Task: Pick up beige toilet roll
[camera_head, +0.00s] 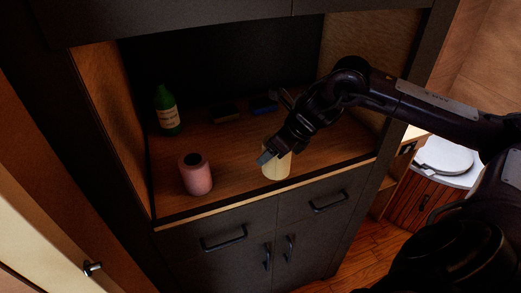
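The beige toilet roll (277,171) stands upright on the wooden shelf of a dark cabinet, near its front edge. My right gripper (267,156) reaches in from the right and is at the roll's upper part, covering some of its top. One grey fingertip shows at the roll's upper left side; the other finger is hidden, so I cannot tell whether the gripper is open or closed on the roll. My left gripper is not in view.
A pink roll (196,175) stands to the left on the wooden shelf (232,184). A green bottle (167,112) stands behind it. A dark yellowish item (225,113) and a blue item (263,104) lie at the back. Cabinet walls bound both sides.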

